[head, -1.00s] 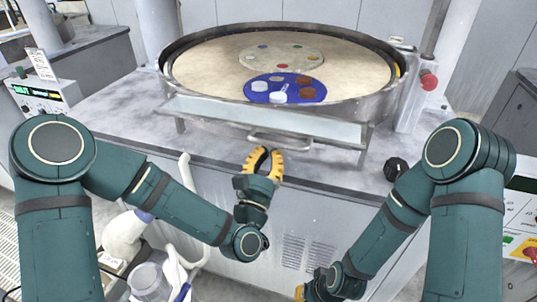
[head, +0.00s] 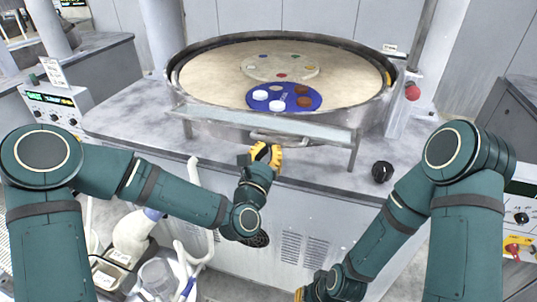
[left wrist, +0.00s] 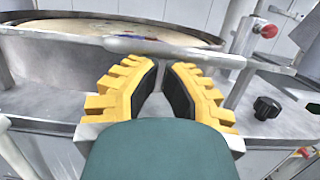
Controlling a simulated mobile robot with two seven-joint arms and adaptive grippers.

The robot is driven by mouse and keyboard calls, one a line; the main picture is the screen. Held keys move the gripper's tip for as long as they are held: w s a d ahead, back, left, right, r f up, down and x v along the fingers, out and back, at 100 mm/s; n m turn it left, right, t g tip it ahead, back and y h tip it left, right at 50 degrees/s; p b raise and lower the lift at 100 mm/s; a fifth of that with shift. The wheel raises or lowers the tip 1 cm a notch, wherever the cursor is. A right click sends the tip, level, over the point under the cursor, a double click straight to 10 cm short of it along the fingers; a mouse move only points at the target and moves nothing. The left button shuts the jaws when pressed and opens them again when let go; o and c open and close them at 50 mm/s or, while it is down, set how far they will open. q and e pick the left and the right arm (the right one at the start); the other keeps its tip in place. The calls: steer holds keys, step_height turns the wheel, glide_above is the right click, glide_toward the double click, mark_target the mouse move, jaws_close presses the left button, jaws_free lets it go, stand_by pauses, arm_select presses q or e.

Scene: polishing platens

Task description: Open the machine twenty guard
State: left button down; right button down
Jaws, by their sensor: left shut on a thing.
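The machine's guard (head: 215,116) is a pale clear panel in a metal frame along the front of the round polishing bowl. It sits low, below the rim. Its bar handle (head: 283,137) runs along the front edge and also crosses the top of the left wrist view (left wrist: 165,48). My left gripper (head: 265,153), with yellow fingers and black pads, is at the handle's left part and shut on it. My right gripper (head: 303,293) shows only a sliver of yellow at the bottom edge.
The bowl (head: 174,72) holds a beige platen (head: 205,75) and a blue disc (head: 290,91) with white and brown pieces. A black knob (head: 382,171) and a red button (head: 412,91) are at right. A control box (head: 58,105) stands at left. Hoses hang below left.

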arm_select(q)
steer(key=shift+w+r+g+p, duration=0.4)
steer(key=shift+r+p, duration=0.15)
steer(key=shift+p, duration=0.05)
steer(key=shift+s, duration=0.1)
arm_select(e)
steer(key=shift+w+r, duration=0.3)
steer(key=shift+r, duration=0.2)
steer(key=shift+w+r, duration=0.3)
steer(key=shift+r, duration=0.2)
